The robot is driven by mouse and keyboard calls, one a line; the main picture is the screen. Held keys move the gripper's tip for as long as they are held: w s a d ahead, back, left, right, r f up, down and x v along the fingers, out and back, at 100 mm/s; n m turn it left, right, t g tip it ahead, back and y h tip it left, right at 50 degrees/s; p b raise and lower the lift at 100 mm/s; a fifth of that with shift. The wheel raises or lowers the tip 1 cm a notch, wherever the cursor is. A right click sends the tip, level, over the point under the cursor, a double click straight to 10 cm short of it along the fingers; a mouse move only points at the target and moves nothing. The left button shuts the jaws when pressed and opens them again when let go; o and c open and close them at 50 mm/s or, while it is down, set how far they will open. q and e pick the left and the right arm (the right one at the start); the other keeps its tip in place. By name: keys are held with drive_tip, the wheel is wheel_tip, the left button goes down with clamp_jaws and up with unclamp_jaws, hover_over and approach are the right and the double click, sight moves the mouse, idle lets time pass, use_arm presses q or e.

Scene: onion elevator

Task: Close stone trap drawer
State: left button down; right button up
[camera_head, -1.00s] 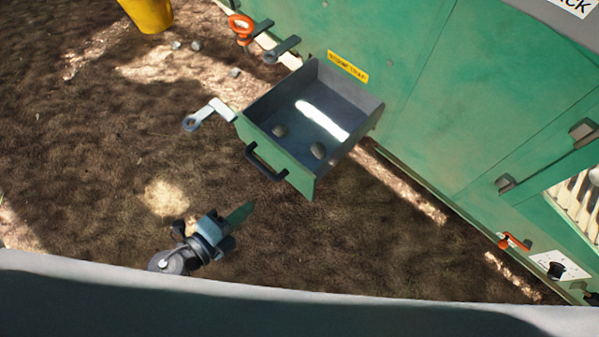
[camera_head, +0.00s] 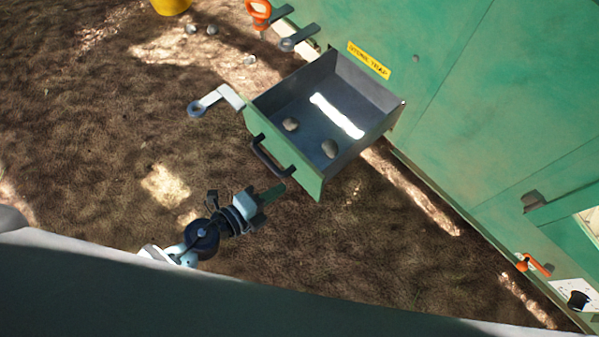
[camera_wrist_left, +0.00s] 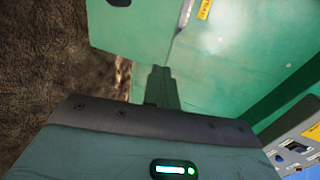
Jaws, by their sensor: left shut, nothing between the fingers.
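The stone trap drawer (camera_head: 308,182) stands pulled out of the green machine in the head view. Its green front has a dark bar handle (camera_head: 261,156), and two stones (camera_head: 330,149) lie on its grey floor. My left gripper (camera_head: 277,191) is shut and empty, just in front of the drawer front near the handle's lower right end; I cannot tell if it touches. In the left wrist view, the shut fingers (camera_wrist_left: 160,82) point at a green panel, with part of the dark handle (camera_wrist_left: 118,3) at the top edge. My right gripper is not in view.
A yellow label (camera_head: 369,60) marks the green machine wall (camera_head: 450,60) above the drawer. A grey lever (camera_head: 215,99) sticks out left of the drawer. Orange and grey levers (camera_head: 259,12) are at the top. Bare brown ground lies in front.

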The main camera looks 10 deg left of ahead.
sight(310, 168)
use_arm(q)
drive_tip(key=x, duration=0.6)
drive_tip(key=shift+r, duration=0.35)
drive_tip(key=shift+w+d+b, duration=0.3)
drive_tip(key=shift+w+d, duration=0.3)
drive_tip(key=shift+w, duration=0.1)
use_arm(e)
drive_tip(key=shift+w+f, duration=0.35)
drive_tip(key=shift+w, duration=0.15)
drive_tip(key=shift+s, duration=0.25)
